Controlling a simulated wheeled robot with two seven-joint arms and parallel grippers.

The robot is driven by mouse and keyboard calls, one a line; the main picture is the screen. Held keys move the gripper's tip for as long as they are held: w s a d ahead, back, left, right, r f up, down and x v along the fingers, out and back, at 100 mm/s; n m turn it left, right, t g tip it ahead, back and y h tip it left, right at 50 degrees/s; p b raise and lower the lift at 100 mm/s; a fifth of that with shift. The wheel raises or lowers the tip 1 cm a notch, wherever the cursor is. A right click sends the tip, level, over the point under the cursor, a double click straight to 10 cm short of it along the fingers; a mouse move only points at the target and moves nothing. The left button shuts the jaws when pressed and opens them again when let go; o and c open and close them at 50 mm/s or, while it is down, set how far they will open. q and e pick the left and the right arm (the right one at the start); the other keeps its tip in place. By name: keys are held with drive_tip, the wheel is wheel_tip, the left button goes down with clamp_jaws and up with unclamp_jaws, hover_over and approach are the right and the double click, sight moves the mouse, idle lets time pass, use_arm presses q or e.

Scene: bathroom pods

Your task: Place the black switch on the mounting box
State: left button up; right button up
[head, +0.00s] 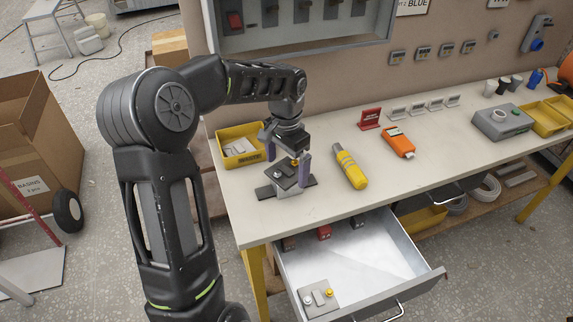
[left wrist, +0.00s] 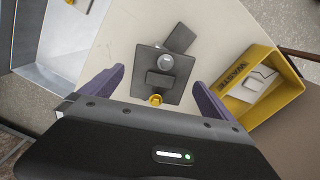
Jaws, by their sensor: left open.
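The black switch (head: 284,178) is a dark plate with a yellow button, a grey button and a dark rocker. It lies face up on top of the grey mounting box (head: 288,192) on the bench, and looks seated there. It shows also in the left wrist view (left wrist: 142,87), where it hides most of the box. My right gripper is not in view.
A yellow waste bin (head: 255,158) stands left of the box. A yellow-handled tool (head: 350,170) and an orange meter (head: 398,142) lie to the right. The open drawer (head: 375,272) below holds a light switch plate (head: 318,299) and several small blocks.

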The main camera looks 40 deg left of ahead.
sight(287, 170)
use_arm(q)
drive_tip(key=shift+r, duration=0.4)
wheel_tip(287, 170, up, 11)
drive_tip(key=shift+r, duration=0.2)
idle(1.5)
